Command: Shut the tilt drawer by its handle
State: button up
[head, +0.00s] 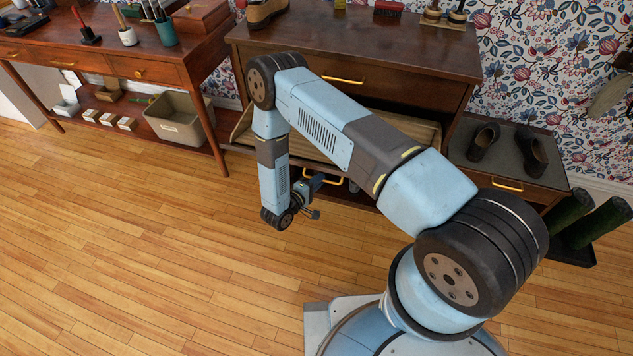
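The tilt drawer (424,131) is the lower front of the dark wooden cabinet (440,58). It leans open, with its pale inner wood showing behind my arm. Its brass handle (332,179) shows partly, just beside my gripper. My gripper (315,198) hangs low in front of the drawer, near the handle's left end. Its fingers look apart, with nothing seen between them. I cannot tell whether a finger touches the handle. My arm hides much of the drawer's middle and front.
A workbench (190,62) with cups of tools stands at left, a grey bin (178,119) on its lower shelf. A low shoe bench (507,170) with dark shoes stands at right, beside green boots (600,222). The wooden floor (150,250) at left is clear.

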grip_shut()
jog(key=shift+s+f, duration=0.1)
dwell(0.9)
jog(key=shift+a, duration=0.1)
